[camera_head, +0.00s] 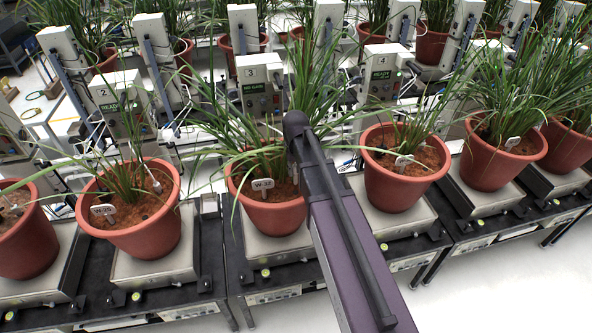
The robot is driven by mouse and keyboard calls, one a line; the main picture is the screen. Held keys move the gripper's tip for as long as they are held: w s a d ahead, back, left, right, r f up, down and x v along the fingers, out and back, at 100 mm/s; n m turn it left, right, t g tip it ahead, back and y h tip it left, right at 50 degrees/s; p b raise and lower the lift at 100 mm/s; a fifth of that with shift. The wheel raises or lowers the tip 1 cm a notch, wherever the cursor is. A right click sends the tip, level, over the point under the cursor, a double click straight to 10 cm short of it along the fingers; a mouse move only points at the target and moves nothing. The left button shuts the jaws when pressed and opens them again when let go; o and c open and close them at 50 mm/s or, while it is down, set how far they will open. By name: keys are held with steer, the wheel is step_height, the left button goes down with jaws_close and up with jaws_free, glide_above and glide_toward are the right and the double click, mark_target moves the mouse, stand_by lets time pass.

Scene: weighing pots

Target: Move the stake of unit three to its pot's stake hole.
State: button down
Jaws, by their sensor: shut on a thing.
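Unit three's box (259,84) bears a "3" and a dark display with a red light beside it. In front of it, a terracotta pot (273,217) with a grassy plant (243,140) stands on a pale scale plate (256,245). A white tag (263,184), seemingly reading "W-32", shows at the pot's front, over the soil. I cannot tell whether this tag is the stake or whether it stands in the soil. My arm reaches in from the lower right, over the pot's right side. My gripper is hidden behind the arm and leaves. The stake hole is not visible.
Unit two's pot (131,232) stands left and unit four's pot (398,187) close on the right, both with spreading leaves. Upright posts and boxes line the back of the dark bench. White floor (500,275) is open at the lower right.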

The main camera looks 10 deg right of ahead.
steer(key=shift+r+p, duration=2.2)
steer(key=shift+r, duration=0.15)
steer(key=shift+f, duration=0.1)
steer(key=shift+f+b, duration=1.05)
steer(key=shift+b, duration=0.05)
steer(key=shift+s, duration=0.15)
